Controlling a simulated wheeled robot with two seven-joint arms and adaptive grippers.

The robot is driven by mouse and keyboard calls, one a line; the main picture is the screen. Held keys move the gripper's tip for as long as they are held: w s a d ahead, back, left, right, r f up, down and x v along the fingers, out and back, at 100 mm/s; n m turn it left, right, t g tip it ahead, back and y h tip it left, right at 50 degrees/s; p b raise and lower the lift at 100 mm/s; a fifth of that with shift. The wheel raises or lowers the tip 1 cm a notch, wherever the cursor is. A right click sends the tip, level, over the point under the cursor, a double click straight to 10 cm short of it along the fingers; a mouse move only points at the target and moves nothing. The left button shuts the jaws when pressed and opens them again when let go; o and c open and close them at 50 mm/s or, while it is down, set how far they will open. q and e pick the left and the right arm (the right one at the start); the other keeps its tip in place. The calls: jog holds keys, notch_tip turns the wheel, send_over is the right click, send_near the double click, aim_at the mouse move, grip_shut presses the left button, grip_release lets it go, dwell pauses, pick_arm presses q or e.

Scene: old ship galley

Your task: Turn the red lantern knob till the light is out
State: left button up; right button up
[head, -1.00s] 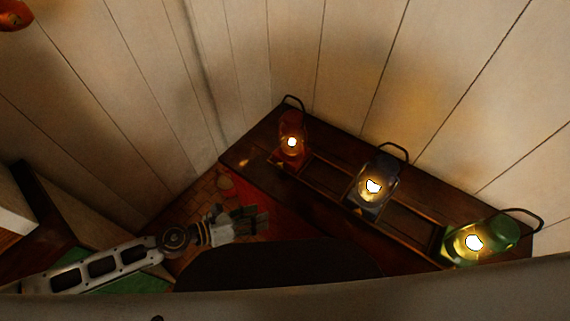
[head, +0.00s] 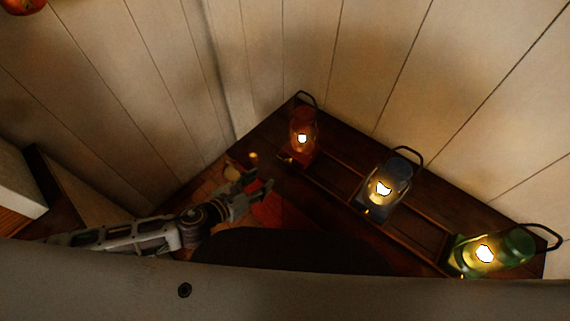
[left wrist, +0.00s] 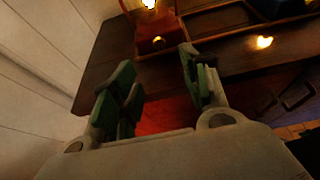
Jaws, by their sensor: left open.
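The red lantern (head: 303,125) stands lit at the far left end of a dark wooden shelf (head: 262,140). In the left wrist view its red base (left wrist: 172,31) is just beyond the fingertips, with a small bright spot on the front that looks like its knob (left wrist: 157,40). My left gripper (head: 260,172) is open and empty, to the lower left of the red lantern and apart from it. In the left wrist view the two green-padded fingers of the left gripper (left wrist: 157,65) are spread, with the knob between and beyond their tips. My right gripper is not in view.
A lit dark blue-grey lantern (head: 374,196) stands mid-shelf and a lit green lantern (head: 513,243) at the right end. Plank walls rise close behind and to the left. A red-orange object (head: 22,5) is at the top left.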

aim_at(287, 163)
pick_arm(q)
jog(key=shift+m, duration=0.5)
jog(key=shift+w, duration=0.15)
jog(key=shift+p+x, duration=0.6)
jog(key=shift+x, duration=6.15)
jog(key=shift+f, duration=0.15)
